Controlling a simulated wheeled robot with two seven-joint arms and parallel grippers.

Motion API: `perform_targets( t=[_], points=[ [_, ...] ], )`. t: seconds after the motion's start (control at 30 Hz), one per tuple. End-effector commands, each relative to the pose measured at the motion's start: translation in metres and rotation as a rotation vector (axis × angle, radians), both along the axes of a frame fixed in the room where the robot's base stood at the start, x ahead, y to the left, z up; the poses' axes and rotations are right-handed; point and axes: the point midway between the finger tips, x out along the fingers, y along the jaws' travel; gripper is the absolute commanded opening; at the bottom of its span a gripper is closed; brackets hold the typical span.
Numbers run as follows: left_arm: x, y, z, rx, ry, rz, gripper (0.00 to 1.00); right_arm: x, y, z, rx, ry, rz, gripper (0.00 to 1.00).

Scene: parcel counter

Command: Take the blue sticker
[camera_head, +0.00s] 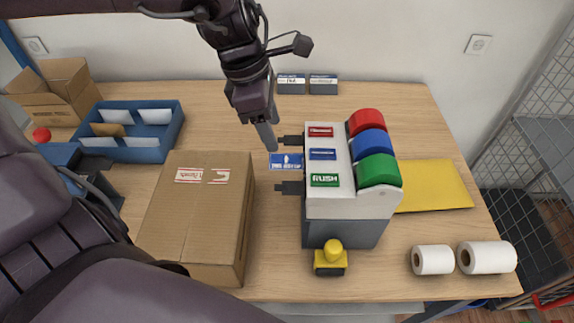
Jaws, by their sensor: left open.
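A label dispenser (328,212) with red, blue and green rolls stands on the counter. The blue sticker (286,162), with white print, sits at its left side, level with the middle blue label. Dark tabs stick out above and below the sticker. My left gripper (270,132) points down from the top of the view, its fingertips close to the sticker's upper left edge. It is open and looks empty. I cannot tell whether a fingertip touches the sticker. My right gripper is not seen.
A closed cardboard box (203,215) stands left of the dispenser. A blue sorting tray (170,135) and an open carton (60,85) are behind it. A yellow envelope (435,186), two white rolls (486,257) and a yellow-topped stamp (331,259) lie around the dispenser.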

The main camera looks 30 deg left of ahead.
Motion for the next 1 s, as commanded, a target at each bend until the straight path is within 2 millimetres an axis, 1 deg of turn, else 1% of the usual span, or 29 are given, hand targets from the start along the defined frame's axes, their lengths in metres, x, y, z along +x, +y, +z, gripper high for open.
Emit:
perform_targets(
  t=[0.03, 0.17, 0.5, 0.7, 1.0],
  points=[
    [0.0, 0.0, -0.012, -0.001, 0.002, 0.0, 0.54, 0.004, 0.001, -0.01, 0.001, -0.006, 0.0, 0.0],
    [0.0, -0.001, -0.027, -0.001, 0.001, 0.0, 0.54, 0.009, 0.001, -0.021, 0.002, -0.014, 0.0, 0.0],
    [0.003, -0.005, -0.067, 0.002, 0.001, -0.001, 0.54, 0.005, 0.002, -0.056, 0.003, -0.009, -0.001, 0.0],
    [0.005, -0.008, -0.077, 0.001, 0.0, 0.0, 0.54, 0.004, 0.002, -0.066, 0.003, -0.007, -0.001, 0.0],
    [0.005, -0.009, -0.077, 0.0, 0.0, 0.0, 0.54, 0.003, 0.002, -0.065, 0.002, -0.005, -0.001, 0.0]
  ],
)
